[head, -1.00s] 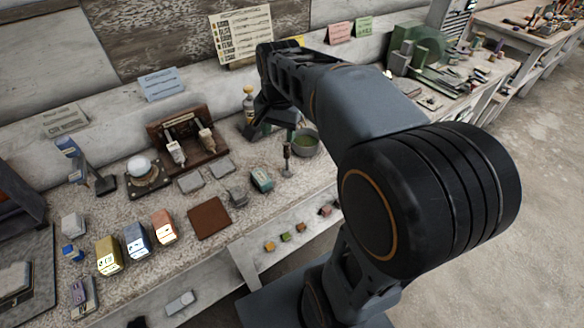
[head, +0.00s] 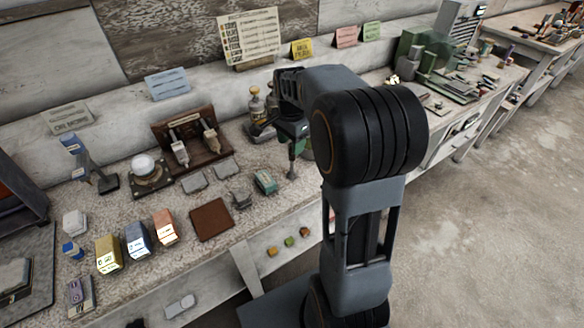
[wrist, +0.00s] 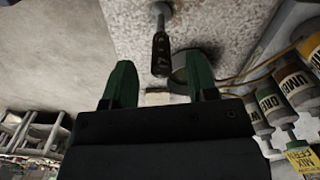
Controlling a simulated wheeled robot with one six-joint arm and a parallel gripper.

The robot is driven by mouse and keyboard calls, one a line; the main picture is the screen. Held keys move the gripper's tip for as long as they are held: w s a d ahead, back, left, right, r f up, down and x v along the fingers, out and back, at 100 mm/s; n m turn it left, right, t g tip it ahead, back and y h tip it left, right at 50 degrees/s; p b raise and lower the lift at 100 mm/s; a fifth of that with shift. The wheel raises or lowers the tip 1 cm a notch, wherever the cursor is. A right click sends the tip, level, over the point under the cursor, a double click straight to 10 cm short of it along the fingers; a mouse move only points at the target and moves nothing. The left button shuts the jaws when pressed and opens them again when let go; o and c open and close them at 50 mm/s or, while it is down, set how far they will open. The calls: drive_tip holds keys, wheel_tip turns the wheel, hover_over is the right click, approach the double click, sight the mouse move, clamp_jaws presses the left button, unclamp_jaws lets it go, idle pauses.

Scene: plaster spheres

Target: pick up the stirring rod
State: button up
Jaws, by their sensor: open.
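A slim upright tool with a dark handle, which I take to be the stirring rod (head: 291,166), stands near the bench's front edge in the head view. In the wrist view the rod (wrist: 160,52) shows its dark, marked handle just beyond the gap between my fingers. My gripper (head: 293,134) is above and close to the rod in the head view. In the wrist view my gripper (wrist: 160,66) has its two green fingers spread apart with nothing held. The fingers look apart from the rod; the exact distance is hard to judge.
A round bowl (wrist: 181,75) lies just behind the rod, partly hidden by a finger. Labelled bottles (wrist: 270,105) stand to the right in the wrist view. A small teal box (head: 265,182) and a brown square (head: 212,219) lie left of the rod.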

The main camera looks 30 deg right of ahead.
sight(292, 162)
drive_tip(key=shift+d+f, duration=0.2)
drive_tip(key=shift+f, duration=2.35)
drive_tip(key=shift+c, duration=0.3)
drive_tip(key=shift+w, duration=0.1)
clamp_jaws()
drive_tip(key=shift+r, duration=0.15)
